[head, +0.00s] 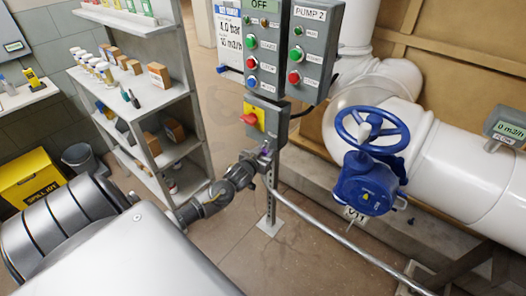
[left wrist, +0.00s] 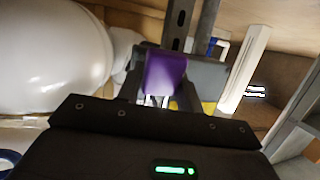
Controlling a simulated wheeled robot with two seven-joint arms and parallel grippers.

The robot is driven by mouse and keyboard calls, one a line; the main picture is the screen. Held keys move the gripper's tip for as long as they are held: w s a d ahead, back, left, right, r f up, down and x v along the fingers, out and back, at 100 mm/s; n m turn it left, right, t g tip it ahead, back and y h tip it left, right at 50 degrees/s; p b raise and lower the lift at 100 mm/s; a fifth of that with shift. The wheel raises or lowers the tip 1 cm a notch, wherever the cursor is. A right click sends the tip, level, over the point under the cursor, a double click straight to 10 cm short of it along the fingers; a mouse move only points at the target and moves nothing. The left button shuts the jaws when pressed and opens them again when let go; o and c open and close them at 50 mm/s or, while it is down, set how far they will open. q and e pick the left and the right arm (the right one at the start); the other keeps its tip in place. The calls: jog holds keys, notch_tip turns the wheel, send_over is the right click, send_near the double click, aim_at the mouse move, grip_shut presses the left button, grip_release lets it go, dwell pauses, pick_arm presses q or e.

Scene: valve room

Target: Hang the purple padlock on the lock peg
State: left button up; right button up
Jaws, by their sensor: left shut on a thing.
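The purple padlock (left wrist: 164,73) shows in the left wrist view as a purple block between the fingers of my left gripper (left wrist: 160,98). In the head view only a small purple patch of the padlock (head: 266,152) shows at the tip of my left gripper (head: 258,162), which is shut on it. The gripper is just below the grey isolator box with a red and yellow switch (head: 254,117). I cannot make out the lock peg or whether the padlock touches anything. My right gripper is not in view.
Pump control panels (head: 308,52) rise above the switch box. A blue valve wheel (head: 371,130) on a white pipe (head: 456,160) stands to the right. A metal rail (head: 335,235) runs below. A shelf (head: 150,90) with jars and boxes stands at left. Bare floor lies between.

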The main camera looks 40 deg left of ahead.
pick_arm(q)
jog(key=shift+w+f, duration=0.1)
jog(key=shift+w, duration=0.1)
dwell(0.5)
jog(key=shift+w+f, duration=0.25)
jog(key=shift+w+f, duration=0.1)
jog(key=shift+f, duration=0.1)
dwell(0.8)
jog(key=o, duration=1)
jog(key=shift+w+d+f, duration=0.1)
jog(key=shift+w+d, duration=0.05)
jog(key=shift+w, duration=0.05)
jog(key=b+v, duration=0.1)
jog(key=v, duration=0.9)
jog(key=shift+s, duration=0.4)
jog(key=shift+d, duration=0.1)
